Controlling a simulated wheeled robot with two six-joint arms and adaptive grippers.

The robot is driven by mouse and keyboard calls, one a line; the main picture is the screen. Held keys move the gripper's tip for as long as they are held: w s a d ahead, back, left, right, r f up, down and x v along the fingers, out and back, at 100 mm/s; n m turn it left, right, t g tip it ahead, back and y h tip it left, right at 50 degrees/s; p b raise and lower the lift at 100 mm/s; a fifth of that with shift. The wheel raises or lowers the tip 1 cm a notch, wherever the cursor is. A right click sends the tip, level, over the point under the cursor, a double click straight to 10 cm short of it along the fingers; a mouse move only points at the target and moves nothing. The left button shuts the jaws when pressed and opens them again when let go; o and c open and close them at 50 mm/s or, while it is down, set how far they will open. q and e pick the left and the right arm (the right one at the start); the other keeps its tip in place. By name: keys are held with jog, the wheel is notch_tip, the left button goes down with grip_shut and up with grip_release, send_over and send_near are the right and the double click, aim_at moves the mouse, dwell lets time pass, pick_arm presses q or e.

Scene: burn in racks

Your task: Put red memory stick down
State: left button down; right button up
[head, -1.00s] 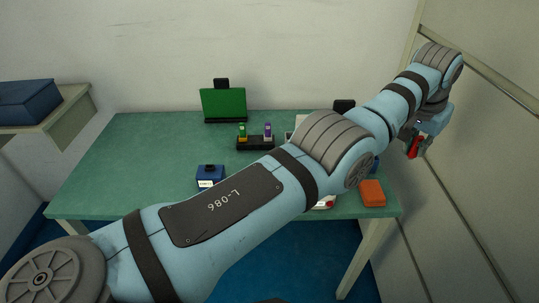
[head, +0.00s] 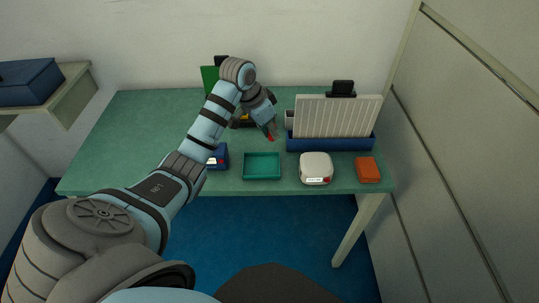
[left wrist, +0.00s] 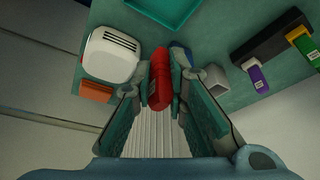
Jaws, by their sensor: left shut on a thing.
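The red memory stick (head: 270,136) is held in my left gripper (head: 268,128), above the table's middle, behind the teal tray. In the left wrist view the red stick (left wrist: 160,78) sits between the two fingers (left wrist: 160,92), which are shut on it. The teal tray (head: 262,179) stands near the front edge and looks empty. A black holder (left wrist: 272,48) carries a green stick (left wrist: 302,42) and a purple stick (left wrist: 257,76); in the head view my left arm mostly hides it. My right gripper is not in view.
A blue rack (head: 330,144) with a white ribbed panel (head: 338,117) stands at the right. A white rounded box (head: 316,167) and an orange block (head: 368,169) are in front of it. A blue box (head: 219,156) is left of the tray. The table's left side (head: 130,150) is clear.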

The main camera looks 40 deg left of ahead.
pick_arm(q)
notch_tip(320, 180, down, 11)
jog(key=shift+f+b, duration=0.15)
jog(key=shift+b, duration=0.75)
jog(key=shift+w, duration=0.1)
jog(key=shift+f, duration=0.15)
jog(key=c, duration=1.6)
grip_release()
jog(key=p+v, duration=0.3)
jog(key=v, duration=0.9)
jog(key=shift+r, duration=0.2)
